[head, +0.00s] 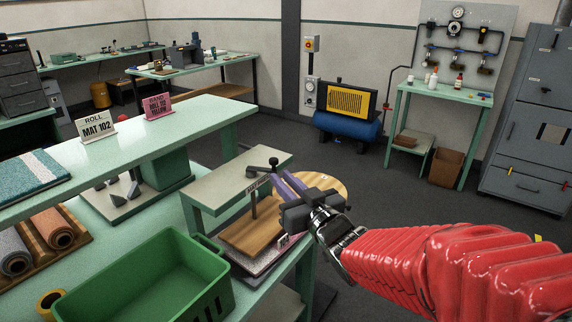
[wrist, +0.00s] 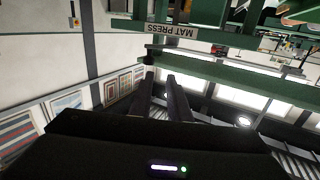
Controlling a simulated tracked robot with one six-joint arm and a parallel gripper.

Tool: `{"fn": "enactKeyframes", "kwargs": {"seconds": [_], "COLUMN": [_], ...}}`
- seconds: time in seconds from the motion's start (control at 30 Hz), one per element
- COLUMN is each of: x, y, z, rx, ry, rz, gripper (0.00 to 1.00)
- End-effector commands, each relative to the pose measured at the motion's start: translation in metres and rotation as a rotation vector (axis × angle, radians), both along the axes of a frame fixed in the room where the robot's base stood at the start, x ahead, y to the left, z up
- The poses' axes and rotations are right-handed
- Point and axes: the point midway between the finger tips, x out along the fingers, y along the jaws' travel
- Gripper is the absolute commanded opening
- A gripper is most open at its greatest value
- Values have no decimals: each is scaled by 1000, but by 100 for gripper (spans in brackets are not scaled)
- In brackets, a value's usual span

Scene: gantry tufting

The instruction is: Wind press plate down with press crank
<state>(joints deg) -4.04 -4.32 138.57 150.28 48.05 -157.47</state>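The mat press stands on the bench in the head view, with a green top beam (head: 222,180) and a "MAT PRESS" label, which shows upside down in the wrist view (wrist: 171,29). The dark press crank (head: 261,168) sits on top, with an upright knob at its far end. Below the beam, a screw carries the wooden press plate (head: 248,236) over a mat stack. My gripper (head: 276,178) is beside the crank's knob end, its purple fingers pointing at it. In the wrist view, the fingers (wrist: 160,76) are apart with a gap between them. Contact with the crank cannot be told.
A green crate (head: 150,280) stands in front of the press. A raised shelf (head: 190,122) with signs (head: 96,126) is to the left. A round tan top (head: 325,186) lies behind my gripper. Open floor is to the right.

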Motion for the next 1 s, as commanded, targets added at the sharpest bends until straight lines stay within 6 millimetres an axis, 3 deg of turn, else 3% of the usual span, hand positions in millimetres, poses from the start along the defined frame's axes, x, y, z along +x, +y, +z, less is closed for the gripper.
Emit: {"fn": "enactKeyframes", "kwargs": {"seconds": [0.2, 0.53, 0.77, 1.0], "x": [-33, -98, -143, -185], "y": [31, 69, 77, 66], "z": [14, 10, -6, -31], "rx": [47, 64, 29, -37], "ry": [53, 242, 418, 618], "rz": [160, 381, 461, 462], "gripper": [1, 0, 0, 0]}}
